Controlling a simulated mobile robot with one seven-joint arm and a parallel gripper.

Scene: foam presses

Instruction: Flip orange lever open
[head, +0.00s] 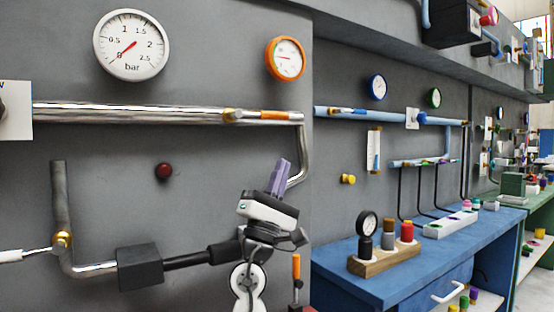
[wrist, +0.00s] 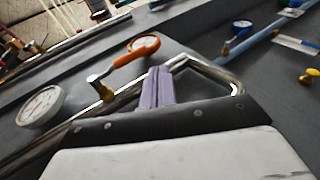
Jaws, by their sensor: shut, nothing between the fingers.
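The orange lever (head: 277,114) lies along the upper silver pipe, to the right of its brass valve body (head: 232,115). In the wrist view the orange lever (wrist: 127,58) runs from the brass valve (wrist: 100,87) toward the orange-rimmed gauge, partly overlapping it in the picture. My gripper (head: 284,163) has pale purple fingers pressed together and empty. It is below and slightly right of the lever in the head view, apart from it. The closed fingers (wrist: 159,72) also show in the wrist view, right of the lever.
The silver pipe (head: 130,114) bends down at the panel's right edge, close behind my fingers. A white gauge (head: 131,45) and an orange gauge (head: 286,58) are above it. A red button (head: 164,171) is below. A second upright orange handle (head: 296,267) is near my wrist. A blue bench (head: 340,281) stands right.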

